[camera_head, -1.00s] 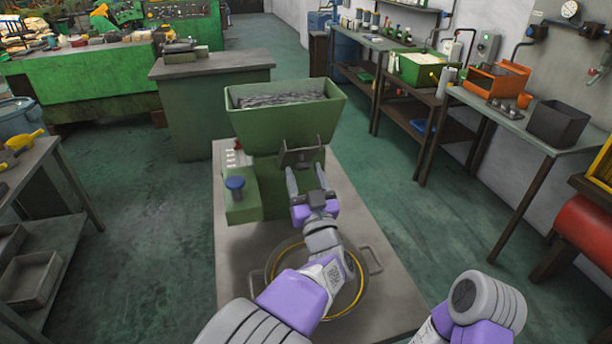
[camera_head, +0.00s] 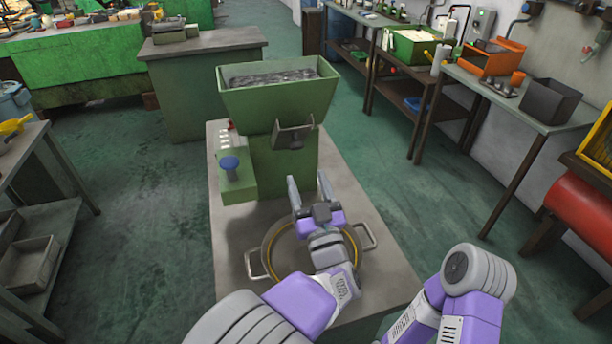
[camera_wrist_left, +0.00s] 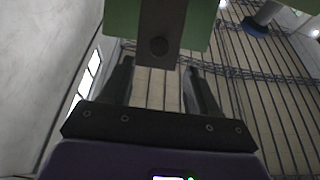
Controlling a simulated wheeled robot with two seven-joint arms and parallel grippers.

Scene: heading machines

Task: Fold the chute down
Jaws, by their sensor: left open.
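The chute (camera_head: 293,135) is a small grey metal plate with side flanges on the front of the green machine (camera_head: 278,110), below its hopper. It looks raised, close to the machine's front. My left gripper (camera_head: 308,182) is open and empty, in front of and below the chute, with a gap between. In the left wrist view the chute (camera_wrist_left: 160,22) shows as a dark plate with a round spot, beyond the two spread fingers (camera_wrist_left: 160,85). My right arm shows at the lower right, but its gripper is out of view.
A round pan (camera_head: 268,250) with a yellow rim and side handles stands on the grey plinth (camera_head: 232,262) under my left gripper. A blue knob (camera_head: 230,163) sits on the machine's left side. The hopper (camera_head: 240,98) overhangs the chute. Benches line both sides; green floor lies between.

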